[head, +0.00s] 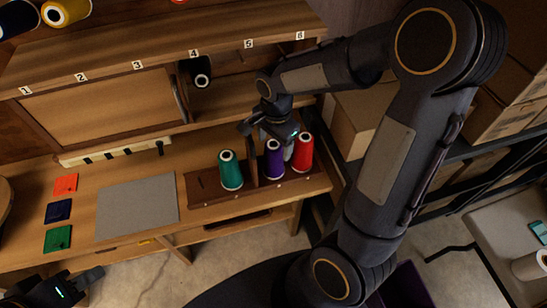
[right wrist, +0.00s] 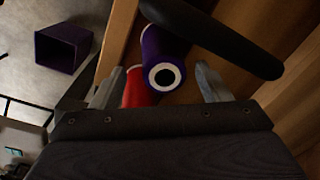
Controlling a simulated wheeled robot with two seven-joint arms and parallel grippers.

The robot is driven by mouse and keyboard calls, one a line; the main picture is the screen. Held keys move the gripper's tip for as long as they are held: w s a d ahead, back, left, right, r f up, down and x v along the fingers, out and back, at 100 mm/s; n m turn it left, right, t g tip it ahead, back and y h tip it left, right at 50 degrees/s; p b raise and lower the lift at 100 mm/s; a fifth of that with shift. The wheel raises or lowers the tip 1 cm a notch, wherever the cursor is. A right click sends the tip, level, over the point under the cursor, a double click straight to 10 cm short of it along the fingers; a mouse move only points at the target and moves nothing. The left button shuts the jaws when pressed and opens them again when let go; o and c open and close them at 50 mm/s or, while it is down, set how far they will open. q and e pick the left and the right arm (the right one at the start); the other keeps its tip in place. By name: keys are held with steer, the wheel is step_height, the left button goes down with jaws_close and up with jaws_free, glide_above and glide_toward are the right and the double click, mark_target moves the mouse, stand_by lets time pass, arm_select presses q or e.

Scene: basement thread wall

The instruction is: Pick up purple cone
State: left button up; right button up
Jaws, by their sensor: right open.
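The purple cone (head: 274,161) stands upright on a wooden rack (head: 205,188) on the bench, between the teal cone (head: 231,172) and the red cone (head: 303,155). My right gripper (head: 270,134) is above and just behind it in the head view. In the right wrist view, the purple cone (right wrist: 163,50) shows its white-ringed top between the open fingers of my right gripper (right wrist: 167,78), with nothing gripped. The red cone (right wrist: 138,88) is partly hidden behind the left finger. My left gripper (head: 84,283) is at the lower left, away from the cones; its opening is unclear.
A numbered shelf (head: 165,50) overhangs the bench, with a black cone (head: 200,73) below it. A dark rounded bar (right wrist: 215,38) crosses close beside the purple cone. A grey mat (head: 137,207) and coloured cards (head: 59,210) lie left. Cardboard boxes (head: 355,122) stand right.

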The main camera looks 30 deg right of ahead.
steer(key=f, duration=0.3)
steer(key=shift+w+f, duration=0.25)
steer(key=shift+f, duration=0.15)
steer(key=c, duration=1.2)
step_height(320, 180, up, 10)
steer(key=shift+r, duration=0.1)
steer(key=shift+c, duration=0.2)
